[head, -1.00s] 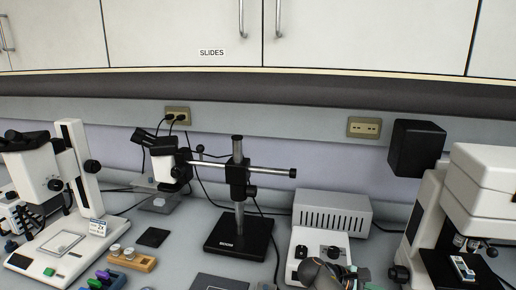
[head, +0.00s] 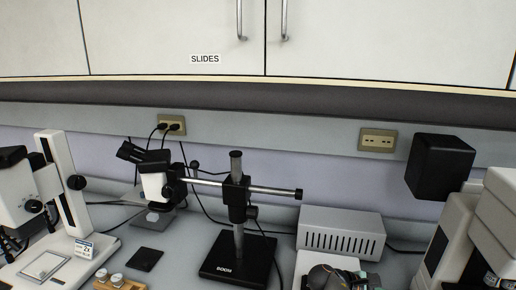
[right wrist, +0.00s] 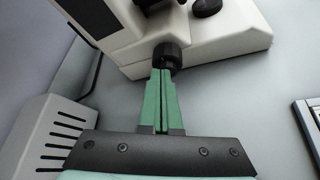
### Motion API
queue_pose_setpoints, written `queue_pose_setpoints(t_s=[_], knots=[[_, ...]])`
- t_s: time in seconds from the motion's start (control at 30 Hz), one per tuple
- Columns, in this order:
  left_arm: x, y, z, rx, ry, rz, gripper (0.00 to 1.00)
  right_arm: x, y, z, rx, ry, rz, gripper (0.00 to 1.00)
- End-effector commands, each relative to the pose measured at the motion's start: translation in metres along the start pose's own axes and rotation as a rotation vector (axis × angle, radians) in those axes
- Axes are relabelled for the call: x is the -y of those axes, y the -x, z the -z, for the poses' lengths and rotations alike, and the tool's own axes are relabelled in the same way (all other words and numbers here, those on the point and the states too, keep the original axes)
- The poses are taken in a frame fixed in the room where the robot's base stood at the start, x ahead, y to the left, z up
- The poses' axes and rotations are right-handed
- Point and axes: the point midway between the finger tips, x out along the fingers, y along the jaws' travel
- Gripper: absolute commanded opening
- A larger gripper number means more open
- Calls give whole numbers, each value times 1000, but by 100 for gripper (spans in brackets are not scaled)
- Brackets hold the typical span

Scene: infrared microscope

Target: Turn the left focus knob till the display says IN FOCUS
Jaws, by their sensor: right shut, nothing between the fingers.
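A white microscope body (right wrist: 225,40) fills the top of the right wrist view. A black ridged knob (right wrist: 167,54) sticks out from its side. My right gripper (right wrist: 162,72) has green fingers pressed together with nothing between them. Their tips are right at the near end of the knob; I cannot tell whether they touch it. In the head view, the microscope (head: 497,215) is cut off at the right edge and its knob is not visible. No readable focus display shows. My left gripper is not in view.
A grey vented box (head: 341,234) stands left of the microscope; its slotted side also shows in the right wrist view (right wrist: 62,132). A boom stand (head: 237,262) and another microscope (head: 62,205) stand farther left. A dark-framed object (right wrist: 306,125) lies at the right.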

Motion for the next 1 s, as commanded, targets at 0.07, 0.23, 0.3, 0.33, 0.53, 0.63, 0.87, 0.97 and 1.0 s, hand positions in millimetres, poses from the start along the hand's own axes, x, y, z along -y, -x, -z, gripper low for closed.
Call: queue_pose_setpoints(t_s=[0.07,0.23,0.3,0.33,0.53,0.63,0.87,0.97,1.0], knots=[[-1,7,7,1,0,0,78,-2,-8,-8,1,1,1,0],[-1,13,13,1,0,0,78,-1,-22,-14,1,1,1,0],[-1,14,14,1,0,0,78,0,-25,-15,0,0,1,0],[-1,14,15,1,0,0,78,0,-26,-15,0,0,1,0],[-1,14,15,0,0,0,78,0,-29,-15,-1,0,0,0],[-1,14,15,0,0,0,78,0,-29,-15,-1,0,0,0],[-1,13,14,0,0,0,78,0,-29,-14,0,0,0,0],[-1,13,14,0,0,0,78,1,-29,-13,0,0,0,0],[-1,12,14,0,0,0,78,1,-29,-13,0,0,0,0]])
